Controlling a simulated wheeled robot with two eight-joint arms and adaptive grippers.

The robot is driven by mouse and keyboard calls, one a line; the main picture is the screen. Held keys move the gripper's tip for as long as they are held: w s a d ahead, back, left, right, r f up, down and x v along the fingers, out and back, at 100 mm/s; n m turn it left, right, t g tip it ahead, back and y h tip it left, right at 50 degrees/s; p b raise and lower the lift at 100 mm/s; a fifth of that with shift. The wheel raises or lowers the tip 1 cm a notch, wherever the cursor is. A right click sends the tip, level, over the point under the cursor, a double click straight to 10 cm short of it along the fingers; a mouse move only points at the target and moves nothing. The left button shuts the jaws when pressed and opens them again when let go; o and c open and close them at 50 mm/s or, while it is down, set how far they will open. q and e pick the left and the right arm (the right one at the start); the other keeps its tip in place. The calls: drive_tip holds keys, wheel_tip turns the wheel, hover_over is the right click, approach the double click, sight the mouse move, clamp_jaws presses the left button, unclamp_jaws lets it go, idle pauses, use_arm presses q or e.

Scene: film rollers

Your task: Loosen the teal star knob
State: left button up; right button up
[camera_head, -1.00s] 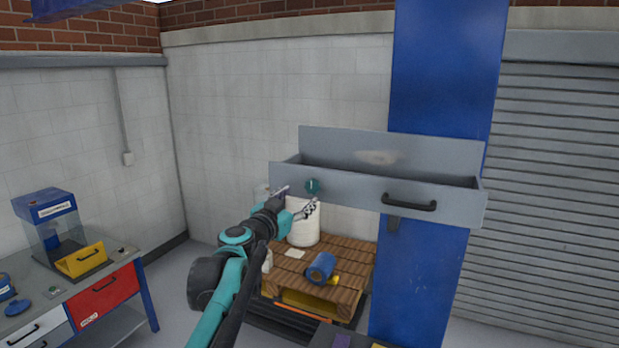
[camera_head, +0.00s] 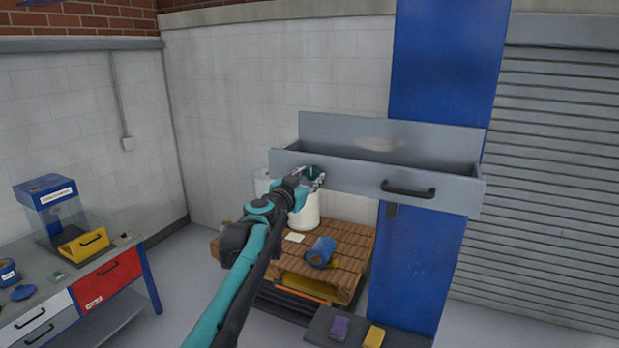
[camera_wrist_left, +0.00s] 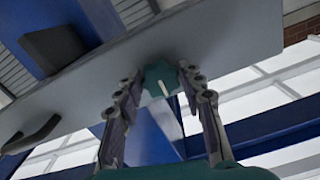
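The teal star knob (camera_wrist_left: 161,77) sits on the front face of the grey tray (camera_head: 350,178), near its left end, with a pale line on its face. In the head view the knob (camera_head: 313,172) is partly hidden by my left gripper (camera_head: 312,178). In the left wrist view my left gripper (camera_wrist_left: 156,82) has its two fingers apart, one on each side of the knob. I cannot tell whether the fingertips touch it. My right gripper is not in view.
The tray has a black handle (camera_head: 408,189) and is mounted on a blue column (camera_head: 420,270). Below stands a wooden pallet (camera_head: 345,245) with a blue roll (camera_head: 321,251) and a white container (camera_head: 306,212). A workbench (camera_head: 75,300) is at left.

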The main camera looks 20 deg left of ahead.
use_arm(q)
drive_tip(key=shift+c, duration=0.7)
drive_tip(key=shift+n, duration=0.3)
drive_tip(key=n+b, duration=0.1)
drive_tip(key=n, duration=0.2)
drive_tip(key=n+b, duration=0.1)
drive_tip(key=n, duration=0.4)
drive_tip(key=shift+d+n, duration=0.1)
drive_tip(key=shift+n, duration=0.3)
drive_tip(key=n, duration=0.4)
drive_tip(key=shift+n, duration=0.3)
drive_tip(key=shift+r+n+b, duration=0.15)
drive_tip(key=shift+n+b, duration=0.3)
drive_tip(key=shift+n, duration=1.75)
